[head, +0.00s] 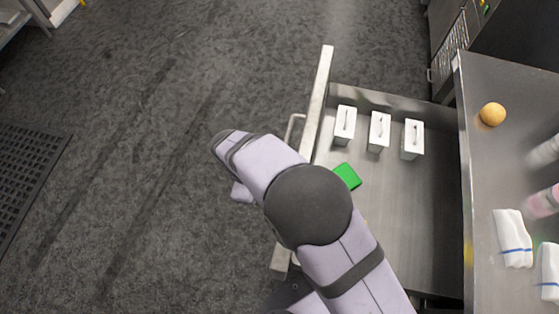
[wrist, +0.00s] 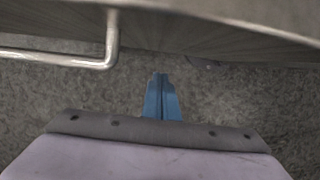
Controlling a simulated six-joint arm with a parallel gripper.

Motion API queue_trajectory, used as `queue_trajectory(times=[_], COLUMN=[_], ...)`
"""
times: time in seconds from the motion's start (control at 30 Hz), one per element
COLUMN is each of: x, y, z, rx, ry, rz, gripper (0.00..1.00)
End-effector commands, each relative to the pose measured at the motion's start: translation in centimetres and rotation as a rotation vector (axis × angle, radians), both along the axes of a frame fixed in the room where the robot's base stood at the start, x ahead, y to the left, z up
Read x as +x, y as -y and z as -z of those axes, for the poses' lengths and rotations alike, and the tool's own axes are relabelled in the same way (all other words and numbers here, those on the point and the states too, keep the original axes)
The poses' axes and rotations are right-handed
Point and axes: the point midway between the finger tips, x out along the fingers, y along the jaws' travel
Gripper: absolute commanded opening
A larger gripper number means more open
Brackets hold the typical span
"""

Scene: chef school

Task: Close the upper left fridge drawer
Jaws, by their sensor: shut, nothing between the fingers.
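The fridge drawer (head: 400,215) stands pulled out from under the steel counter, with its front panel (head: 321,95) towards the left in the head view. A bar handle (head: 293,130) sits on the outer face of the front. The handle (wrist: 111,40) also shows at the upper left of the wrist view, below the drawer front (wrist: 200,35). My gripper (wrist: 161,76) has its blue fingers together and empty. It is outside the drawer, to the right of the handle in the wrist view and apart from it. In the head view my arm hides the fingers and part of the drawer front.
Inside the drawer are three white boxes (head: 380,131) and a green item (head: 347,176). The counter (head: 482,200) holds a round yellow-orange item (head: 492,114) and folded white cloths (head: 512,238). The dark floor (head: 150,90) left of the drawer is clear; a black mat (head: 28,160) lies far left.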

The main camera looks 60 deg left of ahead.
Motion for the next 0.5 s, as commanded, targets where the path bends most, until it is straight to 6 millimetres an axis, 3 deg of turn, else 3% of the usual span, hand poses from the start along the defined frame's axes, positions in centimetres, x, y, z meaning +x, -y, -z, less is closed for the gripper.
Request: queue_trajectory(times=[0.03, 0.5], x=[0.2, 3.0], y=[0.3, 2.9], z=[0.8, 0.8], rx=[-0.003, 0.001], ry=[0.001, 0.001], rz=[0.0, 0.0], gripper=[0.0, 0.0])
